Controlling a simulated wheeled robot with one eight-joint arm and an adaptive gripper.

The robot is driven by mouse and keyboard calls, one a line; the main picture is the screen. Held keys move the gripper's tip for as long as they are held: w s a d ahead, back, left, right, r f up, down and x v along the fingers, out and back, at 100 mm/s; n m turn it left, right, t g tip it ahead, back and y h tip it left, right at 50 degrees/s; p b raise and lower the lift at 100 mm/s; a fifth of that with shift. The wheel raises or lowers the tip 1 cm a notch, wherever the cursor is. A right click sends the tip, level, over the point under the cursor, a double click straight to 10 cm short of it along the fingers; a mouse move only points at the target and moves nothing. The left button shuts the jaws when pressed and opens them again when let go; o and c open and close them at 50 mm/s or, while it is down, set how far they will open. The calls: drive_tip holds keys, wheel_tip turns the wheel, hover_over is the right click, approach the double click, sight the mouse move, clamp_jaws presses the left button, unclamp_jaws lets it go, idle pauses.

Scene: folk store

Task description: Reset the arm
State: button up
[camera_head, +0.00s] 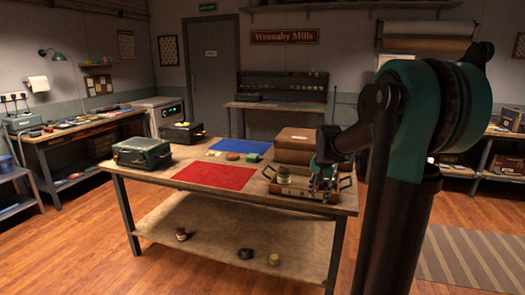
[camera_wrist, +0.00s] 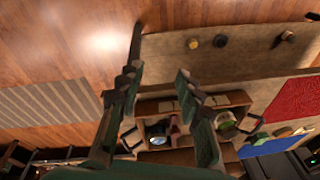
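My gripper (camera_head: 325,183) is at the right end of the central table (camera_head: 150,170), above or at a wooden tray (camera_head: 300,194) with dark handles. In the wrist view my gripper (camera_wrist: 158,78) has its two fingers spread wide, with nothing held between them. The tray (camera_wrist: 195,101) shows there behind and between the fingers. A small jar with a green lid (camera_head: 284,178) stands in the tray. I cannot tell whether the fingers touch the tray. My arm rises at the right of the head view and reaches left over the table.
A brown box (camera_head: 296,143) stands behind the tray. A red mat (camera_head: 214,176), a blue mat (camera_head: 240,145) and a dark green toolbox (camera_head: 142,152) are on the table. Several small items lie on its lower shelf (camera_head: 210,225). Wooden floor (camera_head: 65,245) is open at the left.

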drive_tip(key=s+f+n, duration=0.2)
drive_tip(key=s+f, duration=0.2)
drive_tip(key=s, duration=0.4)
drive_tip(key=s+a+f+n+t, duration=0.1)
drive_tip(key=s+f+n, duration=0.1)
drive_tip(key=s+f, duration=0.3)
drive_tip(key=s+a+f+n, duration=0.1)
drive_tip(key=s+f+n, duration=0.2)
drive_tip(key=s, duration=1)
drive_tip(key=shift+s+a+f+t, duration=0.15)
drive_tip(key=shift+f+t, duration=0.25)
drive_tip(key=shift+f, duration=0.45)
